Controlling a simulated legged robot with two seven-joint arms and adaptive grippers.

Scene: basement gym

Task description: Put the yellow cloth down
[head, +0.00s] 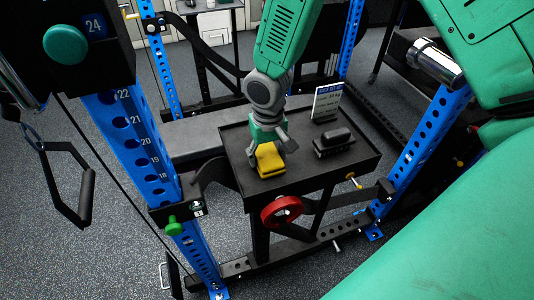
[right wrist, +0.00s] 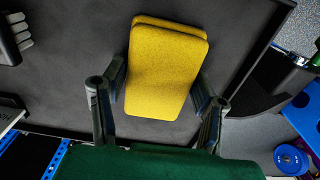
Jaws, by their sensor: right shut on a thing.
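The yellow cloth (head: 269,160) is a folded pad at the left part of a black tray-like tabletop (head: 310,176). My right gripper (head: 270,146) reaches down from above and is shut on the cloth. In the right wrist view the cloth (right wrist: 165,70) lies between the two dark fingers (right wrist: 159,78), one along each side edge. The dark tabletop (right wrist: 75,75) is beneath it; whether the cloth touches it I cannot tell. My left gripper is not in view.
A black block-like object (head: 334,141) and a small printed sign (head: 327,103) stand on the tabletop right of the cloth. The tabletop's front right is clear.

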